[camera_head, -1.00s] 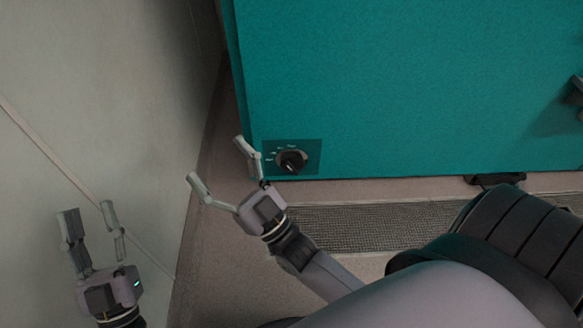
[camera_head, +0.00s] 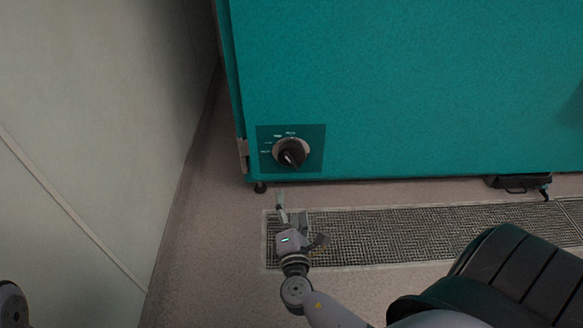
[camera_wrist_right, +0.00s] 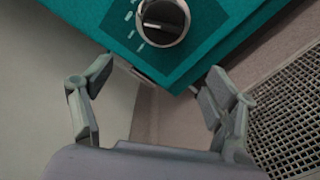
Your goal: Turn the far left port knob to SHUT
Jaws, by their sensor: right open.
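The black port knob (camera_head: 291,153) sits on a dark label plate (camera_head: 315,138) at the lower left corner of the teal chamber (camera_head: 400,80). Its pale pointer line aims down and to the right in the head view; the label words are too small to read. My right gripper (camera_head: 297,212) is open and empty, below the knob and apart from it. In the right wrist view the knob (camera_wrist_right: 163,20) shows at the top, beyond the open fingers (camera_wrist_right: 158,85). My left gripper is out of view; only a bit of my left arm shows at the lower left edge.
A pale wall (camera_head: 90,120) stands close on the left. A floor grate (camera_head: 400,232) runs below the chamber. A chamber foot (camera_head: 260,187) stands below the corner. The floor between wall and chamber is clear.

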